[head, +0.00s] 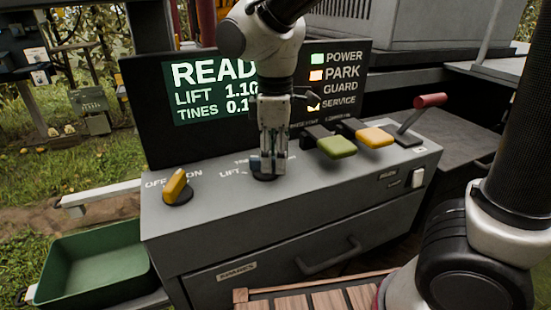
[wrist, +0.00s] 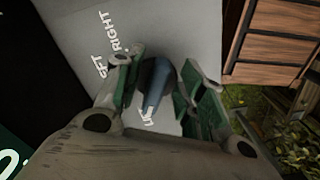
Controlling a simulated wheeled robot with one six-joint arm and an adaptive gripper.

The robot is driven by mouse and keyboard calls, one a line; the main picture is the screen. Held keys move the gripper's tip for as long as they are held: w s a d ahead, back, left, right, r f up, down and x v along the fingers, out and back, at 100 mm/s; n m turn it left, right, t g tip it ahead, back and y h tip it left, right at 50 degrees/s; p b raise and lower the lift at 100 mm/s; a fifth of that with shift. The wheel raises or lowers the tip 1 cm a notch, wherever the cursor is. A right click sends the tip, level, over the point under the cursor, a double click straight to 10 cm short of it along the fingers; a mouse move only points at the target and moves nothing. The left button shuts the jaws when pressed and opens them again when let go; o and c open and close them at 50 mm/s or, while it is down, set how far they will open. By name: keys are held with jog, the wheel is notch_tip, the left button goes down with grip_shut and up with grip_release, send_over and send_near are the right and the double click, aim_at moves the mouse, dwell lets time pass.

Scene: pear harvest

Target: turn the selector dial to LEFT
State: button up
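The selector dial (wrist: 157,80) is a blue-grey knob on the grey console top. In the wrist view its narrow end points toward the label LIFT. The labels LEFT (wrist: 100,66), partly cut off by a finger, and RIGHT (wrist: 122,32) are printed beside it. My gripper (wrist: 163,84) is open around the dial, one green-padded finger on each side, with a narrow gap visible. In the head view my gripper (head: 267,170) points straight down over the dial and hides most of it; a blue bit (head: 254,163) shows at its left.
A yellow OFF/ON knob (head: 176,187) is to the left. A green paddle (head: 336,147), a yellow paddle (head: 375,137) and a red-handled lever (head: 430,101) stand to the right. The display (head: 215,90) rises close behind. A green bin (head: 95,265) sits lower left.

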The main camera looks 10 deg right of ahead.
jog(key=shift+f, duration=0.55)
grip_shut()
jog(key=shift+s+m, duration=0.1)
jog(key=shift+m, duration=0.3)
jog(key=m, duration=0.3)
jog(key=shift+s+a, duration=0.15)
jog(key=shift+s, duration=0.1)
jog(key=m, duration=0.4)
jog(key=shift+s+a, duration=0.25)
jog(key=shift+s, duration=0.05)
jog(key=m, duration=0.4)
jog(key=shift+s+a, duration=0.15)
jog(key=shift+a, duration=0.15)
jog(key=shift+a+m, duration=0.15)
jog(key=shift+m, duration=0.8)
jog(key=shift+a+m, duration=0.15)
jog(key=shift+m, duration=0.8)
